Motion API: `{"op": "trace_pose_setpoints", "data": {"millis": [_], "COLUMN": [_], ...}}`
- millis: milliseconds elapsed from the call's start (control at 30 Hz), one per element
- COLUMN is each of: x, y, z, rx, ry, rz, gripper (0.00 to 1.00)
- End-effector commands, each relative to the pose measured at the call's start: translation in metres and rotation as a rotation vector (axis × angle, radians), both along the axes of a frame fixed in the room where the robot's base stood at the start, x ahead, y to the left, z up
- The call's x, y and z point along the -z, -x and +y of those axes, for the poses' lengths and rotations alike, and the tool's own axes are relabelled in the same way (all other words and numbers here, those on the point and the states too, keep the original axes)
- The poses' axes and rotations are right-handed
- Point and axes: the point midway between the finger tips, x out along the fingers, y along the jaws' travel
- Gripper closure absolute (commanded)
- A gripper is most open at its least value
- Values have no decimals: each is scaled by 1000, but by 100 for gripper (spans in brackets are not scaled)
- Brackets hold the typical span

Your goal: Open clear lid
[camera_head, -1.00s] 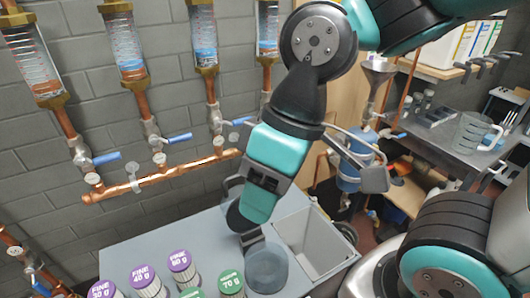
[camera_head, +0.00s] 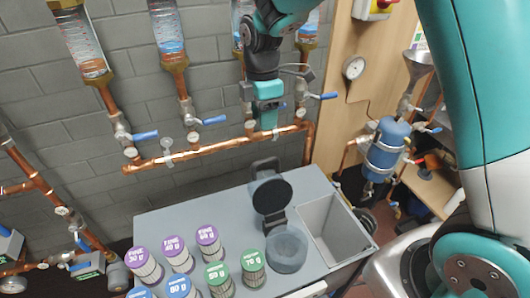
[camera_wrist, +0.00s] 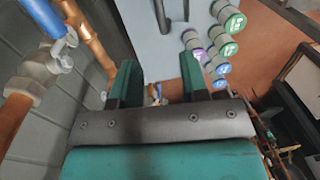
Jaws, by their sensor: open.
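A clear round container (camera_head: 287,250) is set in the top of the grey cabinet (camera_head: 325,275). Behind it a dark round lid (camera_head: 272,197) stands raised on a black hinged holder; I cannot tell if this is the clear lid itself. My gripper (camera_head: 268,118) is in front of the copper pipe near the wall, above and behind the dark lid, and apart from it. In the wrist view my gripper (camera_wrist: 160,78) shows two teal fingers spread with nothing between them.
Purple-, green- and blue-topped jars (camera_head: 208,238) stand left of the container. An open grey bin (camera_head: 330,225) is on the right. Copper pipe (camera_head: 215,150) with blue-handled valves runs along the wall close to my gripper.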

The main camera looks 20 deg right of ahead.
Motion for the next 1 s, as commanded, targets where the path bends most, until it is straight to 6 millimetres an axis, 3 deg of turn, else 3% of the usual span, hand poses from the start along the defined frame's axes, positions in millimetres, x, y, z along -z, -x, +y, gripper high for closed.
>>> {"op": "trace_pose_setpoints", "data": {"millis": [300, 500, 700, 967, 1000], "x": [71, 104, 119, 121, 121], "y": [7, 9, 9, 9, 9], "z": [0, 0, 0, 1, 1], "rx": [0, 0, 0, 0, 0], "ry": [1, 0, -1, -1, -1], "rz": [6, 3, 0, -1, -1], "gripper": [59, 59, 59, 59, 63]}}
